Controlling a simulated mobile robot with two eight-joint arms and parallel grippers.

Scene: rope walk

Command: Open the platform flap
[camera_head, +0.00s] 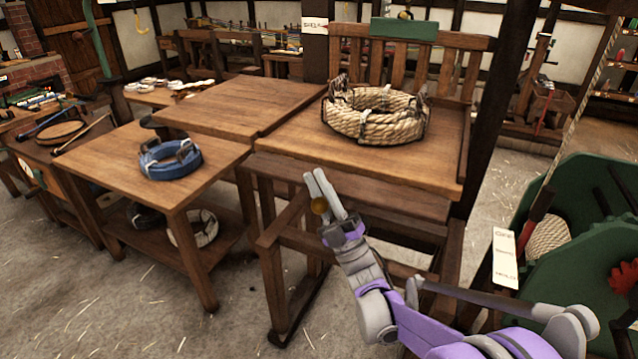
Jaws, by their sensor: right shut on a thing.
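The platform is a wooden bench (290,141) with a slatted back. A plain wooden board, which looks like its flap (400,199), runs along its front, just below the top surface. The fingers and purple wrist hide part of the board's front edge. I cannot tell the board's exact angle. My left gripper is not in view.
A coil of thick rope (375,128) lies on the bench top. A table (110,160) with a blue strap coil (170,158) stands left. A green machine (565,285) with a white tag (504,258) is close at right. Floor is open at lower left.

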